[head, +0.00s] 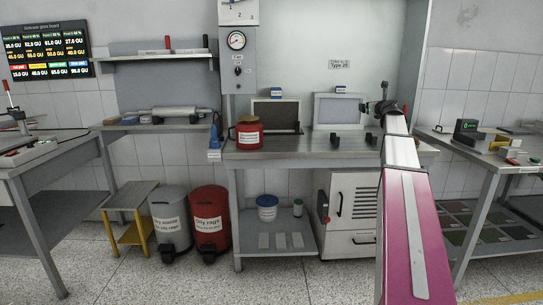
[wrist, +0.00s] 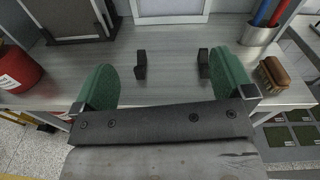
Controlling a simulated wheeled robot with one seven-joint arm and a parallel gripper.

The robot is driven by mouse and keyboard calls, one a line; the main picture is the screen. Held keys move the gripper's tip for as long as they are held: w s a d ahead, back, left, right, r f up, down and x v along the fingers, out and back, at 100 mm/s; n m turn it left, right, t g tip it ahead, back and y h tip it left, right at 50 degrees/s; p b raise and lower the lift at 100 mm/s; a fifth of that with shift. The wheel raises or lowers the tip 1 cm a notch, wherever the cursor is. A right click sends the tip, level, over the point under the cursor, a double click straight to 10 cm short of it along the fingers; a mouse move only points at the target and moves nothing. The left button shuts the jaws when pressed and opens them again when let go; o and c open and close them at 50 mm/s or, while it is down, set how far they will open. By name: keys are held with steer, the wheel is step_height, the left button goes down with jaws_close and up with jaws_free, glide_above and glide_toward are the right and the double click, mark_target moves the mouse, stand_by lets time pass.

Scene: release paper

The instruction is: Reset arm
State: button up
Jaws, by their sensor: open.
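My gripper (wrist: 162,72) is open and empty in the wrist view, its two green fingers spread wide apart at the sides of the dark crossbar. Bare bench top (wrist: 170,88) shows between the fingers. In the head view my arm reaches forward at the right, and the dark gripper end (head: 382,108) is above the right part of the steel bench (head: 290,150). The fingers cannot be made out there. Two small black blocks (wrist: 140,65) stand apart on the bench ahead of the fingers; they also show in the head view (head: 334,139).
A red can (head: 249,134) stands at the bench's left. Framed panels (head: 340,110) stand at its back. At the right of the wrist view are a brush (wrist: 274,74) and a metal cup (wrist: 259,35) with red and blue tools. Side tables flank the bench.

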steer(key=s+a+f+n+g+y, duration=0.1)
steer(key=s+a+f+n+g, duration=0.35)
steer(key=f, duration=0.65)
steer(key=s+a+f+n+g, duration=0.1)
steer(key=s+a+f+n, duration=0.4)
steer(key=a+f+n, duration=0.45)
steer(key=s+a+f+n+g+y, duration=0.1)
steer(key=s+a+f+n+g, duration=0.3)
steer(key=f, duration=0.9)
steer(key=s+a+f+n+g+h, duration=0.1)
steer(key=s+a+f+n+g, duration=0.3)
steer(key=s+f+n, duration=0.4)
steer(key=s+a+f+n+g+h, duration=0.2)
steer(key=s+a+f+n+g, duration=0.2)
steer(key=s+f+n, duration=0.3)
steer(key=s+a+f, duration=0.1)
steer(key=s+f, duration=0.4)
steer(key=s, duration=0.7)
steer(key=shift+s+a+n, duration=0.15)
steer(key=shift+s+n, duration=0.15)
steer(key=shift+n, duration=0.1)
steer(key=shift+f, duration=0.1)
steer(key=shift+c, duration=0.3)
